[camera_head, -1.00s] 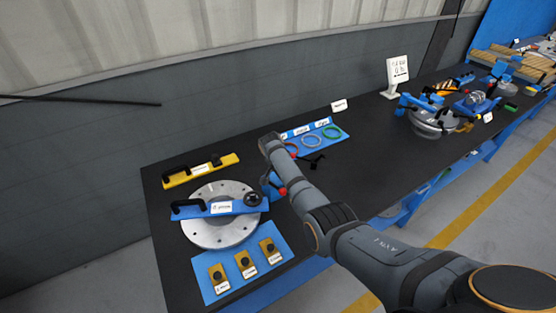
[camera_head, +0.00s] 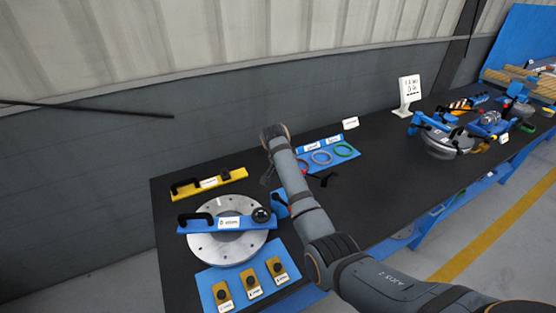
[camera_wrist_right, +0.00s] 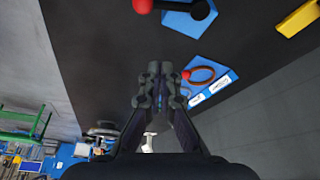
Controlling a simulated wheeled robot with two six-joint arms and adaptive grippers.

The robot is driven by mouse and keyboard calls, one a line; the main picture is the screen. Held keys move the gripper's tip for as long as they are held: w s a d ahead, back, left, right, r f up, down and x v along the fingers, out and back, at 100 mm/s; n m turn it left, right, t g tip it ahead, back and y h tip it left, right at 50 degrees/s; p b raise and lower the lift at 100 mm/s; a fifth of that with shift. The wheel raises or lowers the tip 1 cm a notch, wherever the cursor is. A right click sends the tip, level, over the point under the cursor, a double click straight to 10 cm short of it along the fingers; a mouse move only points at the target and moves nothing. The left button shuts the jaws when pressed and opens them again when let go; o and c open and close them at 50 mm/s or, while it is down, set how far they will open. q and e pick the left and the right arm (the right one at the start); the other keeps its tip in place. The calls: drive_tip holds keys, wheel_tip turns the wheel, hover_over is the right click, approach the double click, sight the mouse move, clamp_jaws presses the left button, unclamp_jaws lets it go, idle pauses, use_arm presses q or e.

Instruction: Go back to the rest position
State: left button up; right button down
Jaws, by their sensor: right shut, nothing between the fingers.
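My right arm (camera_head: 305,205) comes in from the lower right in the head view and reaches over the table, bent at its far end. In the right wrist view my right gripper (camera_wrist_right: 160,75) has its two fingers together, empty, pointing out over the dark table. It is clear of the objects there. In the head view the fingers are mostly hidden by the arm. My left gripper is in neither view.
Left of the arm are a round flanged plate (camera_head: 212,247) under a blue bar (camera_head: 203,226), a yellow bar (camera_head: 234,176) and a blue mat (camera_head: 210,279). A ring tray (camera_head: 332,163) lies right of the arm. The right-middle tabletop (camera_head: 395,190) is clear.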

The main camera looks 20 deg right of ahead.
drive_tip(key=s+d+f+n+y, duration=0.1)
drive_tip(key=s+d+f+n, duration=0.15)
drive_tip(key=s+f, duration=0.4)
drive_tip(key=s+d+f+n, duration=0.1)
drive_tip(key=s+f+n, duration=0.25)
drive_tip(key=s, duration=0.55)
drive_tip(key=s+a+r+n+t+y, duration=0.1)
drive_tip(key=s+n, duration=0.2)
drive_tip(key=s, duration=0.6)
drive_tip(key=s+a+r+n+t+y, duration=0.15)
drive_tip(key=s+n, duration=0.25)
drive_tip(key=s, duration=0.5)
drive_tip(key=s+d+f+g+h+b, duration=0.1)
drive_tip(key=s+f, duration=0.1)
drive_tip(key=f, duration=1.3)
drive_tip(key=s+d+f+g, duration=0.1)
drive_tip(key=d+f+g, duration=0.1)
drive_tip(key=f, duration=1.2)
use_arm(q)
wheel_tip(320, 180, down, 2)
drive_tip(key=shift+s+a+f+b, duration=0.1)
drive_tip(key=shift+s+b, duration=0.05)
drive_tip(key=shift+b, duration=0.4)
use_arm(e)
drive_tip(key=s+f+m, duration=0.1)
drive_tip(key=s+f, duration=1.4)
drive_tip(key=s, duration=0.2)
drive_tip(key=shift+s+d+f, duration=0.25)
drive_tip(key=shift+d, duration=0.05)
drive_tip(key=shift+g, duration=0.25)
